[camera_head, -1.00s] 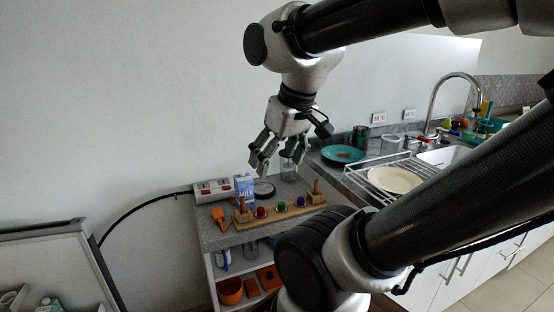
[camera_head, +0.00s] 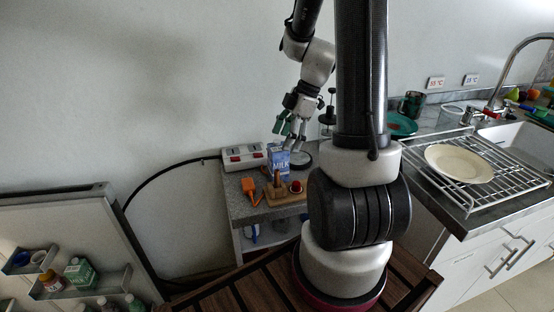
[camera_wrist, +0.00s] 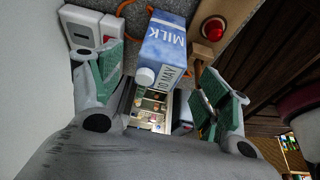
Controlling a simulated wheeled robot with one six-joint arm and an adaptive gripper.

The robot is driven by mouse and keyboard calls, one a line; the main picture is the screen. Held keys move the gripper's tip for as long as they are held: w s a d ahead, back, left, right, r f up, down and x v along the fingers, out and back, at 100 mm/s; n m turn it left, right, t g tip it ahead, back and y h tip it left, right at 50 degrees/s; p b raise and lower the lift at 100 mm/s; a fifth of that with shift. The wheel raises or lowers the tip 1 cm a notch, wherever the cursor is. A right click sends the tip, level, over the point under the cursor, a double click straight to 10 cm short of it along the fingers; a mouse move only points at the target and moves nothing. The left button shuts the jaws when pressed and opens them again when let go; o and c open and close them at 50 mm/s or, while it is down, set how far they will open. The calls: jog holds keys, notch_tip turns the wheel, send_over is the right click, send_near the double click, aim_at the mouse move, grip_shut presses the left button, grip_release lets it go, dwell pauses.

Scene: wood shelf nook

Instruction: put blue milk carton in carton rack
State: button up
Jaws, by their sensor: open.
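The blue milk carton (camera_head: 279,157) stands on the grey shelf top near the wall, marked MILK. In the wrist view the carton (camera_wrist: 165,45) shows between the spread fingers, its white cap towards the camera. My gripper (camera_head: 291,137) is open and empty, just above and beside the carton in the head view; in the wrist view its green-padded fingers (camera_wrist: 158,92) lie on either side of the carton, with gaps.
An orange tool (camera_head: 250,190) and a wooden peg board (camera_head: 284,199) with a red knob are in front. The dish rack (camera_head: 455,192) is further right.

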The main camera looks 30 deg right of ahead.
aim_at(278, 157)
jog(key=x, duration=0.7)
jog(key=shift+f, duration=0.35)
jog(key=shift+c, duration=0.4)
jog(key=c, duration=1.5)
jog(key=shift+o, duration=0.2)
jog(key=shift+r, duration=0.2)
